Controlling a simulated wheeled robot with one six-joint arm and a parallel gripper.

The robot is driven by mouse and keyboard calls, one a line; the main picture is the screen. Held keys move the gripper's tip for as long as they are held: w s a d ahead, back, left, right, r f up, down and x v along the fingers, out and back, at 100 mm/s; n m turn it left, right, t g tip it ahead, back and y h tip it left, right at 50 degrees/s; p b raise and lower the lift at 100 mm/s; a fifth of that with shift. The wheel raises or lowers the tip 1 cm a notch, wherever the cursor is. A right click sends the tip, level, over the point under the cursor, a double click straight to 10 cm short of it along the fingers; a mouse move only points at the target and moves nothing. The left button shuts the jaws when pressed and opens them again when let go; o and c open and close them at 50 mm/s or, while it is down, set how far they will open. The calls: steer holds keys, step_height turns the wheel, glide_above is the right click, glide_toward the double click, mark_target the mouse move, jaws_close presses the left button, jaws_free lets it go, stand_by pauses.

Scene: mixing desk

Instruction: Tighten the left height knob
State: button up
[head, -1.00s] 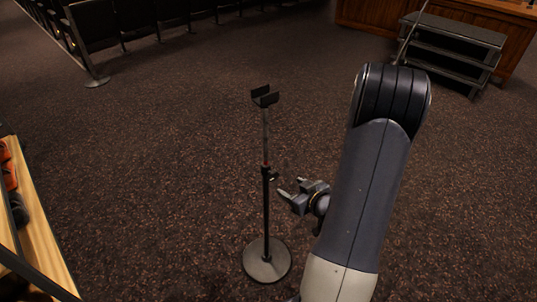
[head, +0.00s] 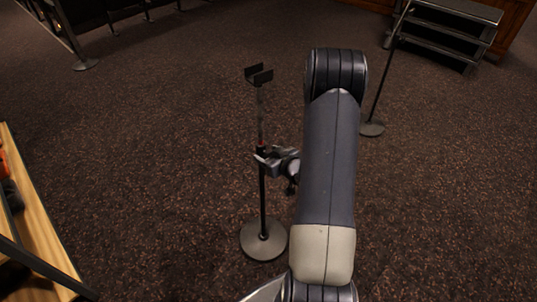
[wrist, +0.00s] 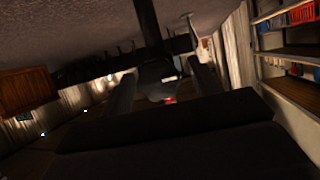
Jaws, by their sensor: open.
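A black stand with a round base (head: 263,241), a thin pole (head: 262,200) and a forked top (head: 259,75) stands upright on the carpet. Its height collar (head: 261,149) is partway up the pole. My gripper (head: 264,159) is at collar height, close against the pole, and covers the place where the knob was visible. In the wrist view, my gripper (wrist: 165,88) has its two fingers apart. A dark collar part (wrist: 158,71) with a small red spot shows between them. The knob itself and any contact cannot be made out.
A second stand (head: 372,128) is at the right, its top out of view. Steps (head: 450,40) are at the far right, seats (head: 85,20) at the far left. A wooden shelf edge (head: 45,220) is at the near left. Open carpet surrounds the stand.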

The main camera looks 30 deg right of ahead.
steer(key=shift+c, duration=0.2)
steer(key=c, duration=1)
steer(key=shift+o, duration=0.2)
steer(key=shift+d+r+m+y+p, duration=0.1)
steer(key=shift+m+y+p, duration=0.2)
steer(key=shift+m+p, duration=0.1)
steer(key=shift+m+y+p, duration=0.35)
steer(key=shift+m+y, duration=0.15)
steer(key=shift+m, duration=0.1)
steer(key=o, duration=1)
